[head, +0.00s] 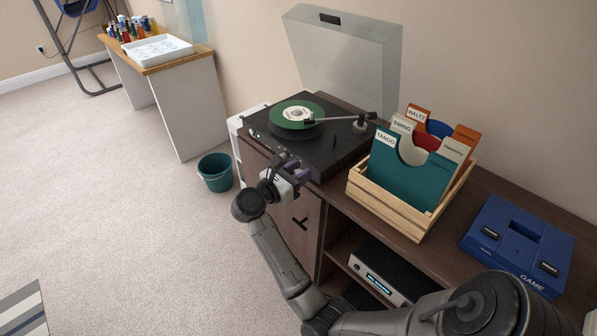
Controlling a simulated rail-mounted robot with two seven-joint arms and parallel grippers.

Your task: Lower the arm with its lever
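The turntable (290,144) is black and stands on the cabinet with its clear lid (345,55) raised. A small green record (297,113) with a white label lies on its platter. The tonearm (338,119) reaches left from its pivot on the right, with its head over the record's near right part. I cannot tell whether the needle touches. A small dark upright piece (334,141), perhaps the lever, stands on the deck in front of the arm. My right gripper (299,172) is at the turntable's front edge, left of and nearer than that piece; its fingertips are too small to read. My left gripper is out of view.
A wooden crate (392,213) of record sleeves with tabs stands right of the turntable. A blue game console (518,245) lies farther right. A silver device (378,275) sits on the shelf below. A green bin (215,172) stands on the floor at left.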

